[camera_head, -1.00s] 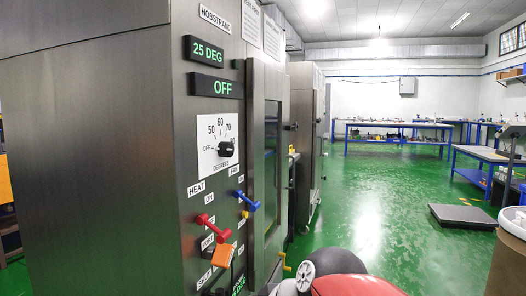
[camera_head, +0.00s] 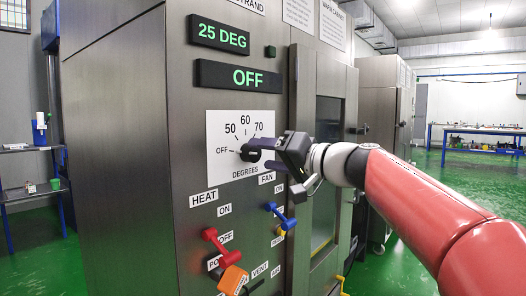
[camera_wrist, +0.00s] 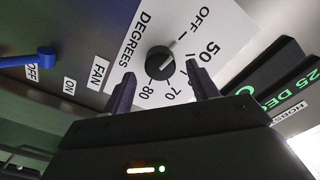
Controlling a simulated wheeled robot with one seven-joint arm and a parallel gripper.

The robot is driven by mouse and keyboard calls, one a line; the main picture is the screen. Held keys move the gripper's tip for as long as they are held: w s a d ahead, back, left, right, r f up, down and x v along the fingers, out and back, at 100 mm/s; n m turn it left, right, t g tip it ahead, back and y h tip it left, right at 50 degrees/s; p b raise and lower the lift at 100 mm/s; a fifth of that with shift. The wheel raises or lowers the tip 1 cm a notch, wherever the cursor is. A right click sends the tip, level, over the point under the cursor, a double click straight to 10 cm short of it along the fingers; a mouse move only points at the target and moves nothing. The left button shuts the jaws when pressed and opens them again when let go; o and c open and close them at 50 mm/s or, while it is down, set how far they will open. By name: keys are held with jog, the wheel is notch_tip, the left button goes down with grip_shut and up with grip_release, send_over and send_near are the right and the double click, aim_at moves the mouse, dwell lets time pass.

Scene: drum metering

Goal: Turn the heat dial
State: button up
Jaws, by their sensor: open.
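The heat dial is a black round knob (camera_wrist: 160,62) on a white plate (camera_head: 216,128) marked OFF, 50, 60, 70, 80 and DEGREES. In the wrist view its white pointer line points toward OFF. My gripper (camera_wrist: 160,85) is open, with one dark finger to each side of the knob and a little short of it; I see no contact. In the head view my gripper (camera_head: 262,150) comes from the right and partly covers the plate and knob (camera_head: 250,154). The displays above read 25 DEG (camera_head: 218,35) and OFF (camera_head: 240,76).
Below the dial are a red HEAT lever (camera_head: 215,240), a blue FAN lever (camera_head: 281,215) and an orange handle (camera_head: 233,279), all jutting from the panel. A cabinet door with a window (camera_head: 328,150) stands right of the panel. Green floor lies open beyond.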

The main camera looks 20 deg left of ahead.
aim_at(247, 154)
jog(key=shift+x, duration=1.45)
jog(key=c, duration=1)
jog(key=m+p, duration=0.1)
jog(key=m, duration=0.3)
jog(key=shift+m, duration=1.7)
jog(key=shift+m+p, duration=0.3)
jog(key=shift+f, duration=0.1)
